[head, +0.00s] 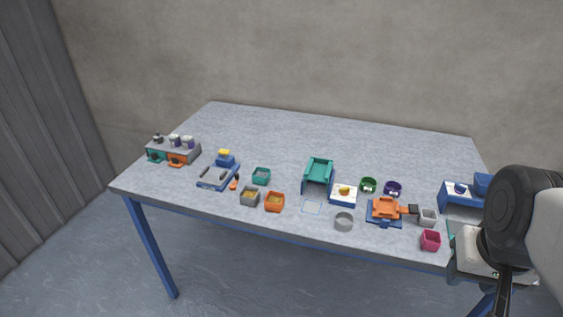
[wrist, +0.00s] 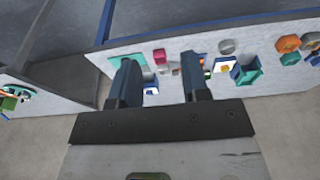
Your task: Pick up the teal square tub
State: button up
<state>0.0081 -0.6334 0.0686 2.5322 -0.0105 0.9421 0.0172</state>
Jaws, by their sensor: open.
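The teal square tub (head: 261,176) stands upright on the table, left of the middle, just behind a grey tub (head: 249,196) and an orange tub (head: 274,201). In the wrist view a small teal tub (wrist: 290,58), apparently the same one, shows at the right beside the orange tub. My gripper (wrist: 158,64) is open, with two dark fingers apart and nothing held. In the head view my arm's end is at the right front, far from the teal tub, and its fingertips are not clearly seen there.
A teal chute-like holder (head: 319,170) stands right of the tub. A blue scale-like device (head: 220,173) and a grey rack (head: 174,151) stand left. A grey ring (head: 344,222), orange press (head: 386,209) and pink tub (head: 430,240) are nearer my arm. The table's back is clear.

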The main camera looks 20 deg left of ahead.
jog(key=o, duration=0.9)
jog(key=shift+w, duration=0.1)
jog(key=w+a+m, duration=0.3)
jog(key=w+a, duration=0.3)
jog(key=w, duration=0.3)
jog(key=w+a+m+g, duration=0.1)
jog(key=w+a+m, duration=0.2)
jog(key=w+a, duration=0.5)
jog(key=w+a+m, duration=0.3)
jog(key=w+a, duration=0.2)
jog(key=w, duration=0.6)
jog(key=w+a+f+m, duration=0.3)
jog(key=w+a+f, duration=0.2)
jog(key=a, duration=0.5)
jog(key=w+a+f+m+g, duration=0.1)
jog(key=w+a+f+m, duration=0.2)
jog(key=a, duration=0.8)
jog(key=w+a+f+m, duration=0.2)
jog(key=w+a+f, duration=0.5)
jog(key=a, duration=0.3)
jog(key=shift+a+f+m+g, duration=0.15)
jog(key=shift+a+f+m, duration=0.05)
jog(key=shift+f, duration=0.25)
jog(key=shift+a+f+m+g, duration=0.15)
jog(key=shift+a+f+m, duration=0.05)
jog(key=shift+f, duration=0.25)
